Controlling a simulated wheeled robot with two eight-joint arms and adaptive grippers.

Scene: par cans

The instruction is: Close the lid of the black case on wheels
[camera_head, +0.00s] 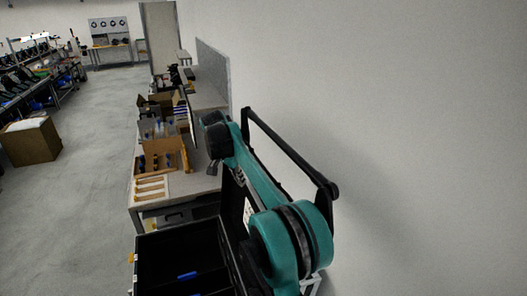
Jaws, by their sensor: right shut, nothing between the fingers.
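The black case (155,262) stands at the bottom centre, cut off by the lower edge. Its top is open and I look down into its dark inside. The lid (231,250) appears as a dark panel standing up along the case's right side, partly hidden by my teal right arm. My right gripper (212,167) is at the far end of that arm, above and beyond the case, beside the workbench. It is shut and empty, and looks apart from the lid. My left gripper is not in view. The case's wheels are hidden.
A workbench (205,183) with cardboard boxes (160,148) stands just beyond the case. A black bar (290,148) rises right of my arm, near the white wall. A blue item (187,275) lies in the case. Open floor (95,200) and a cardboard box (32,143) are at left.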

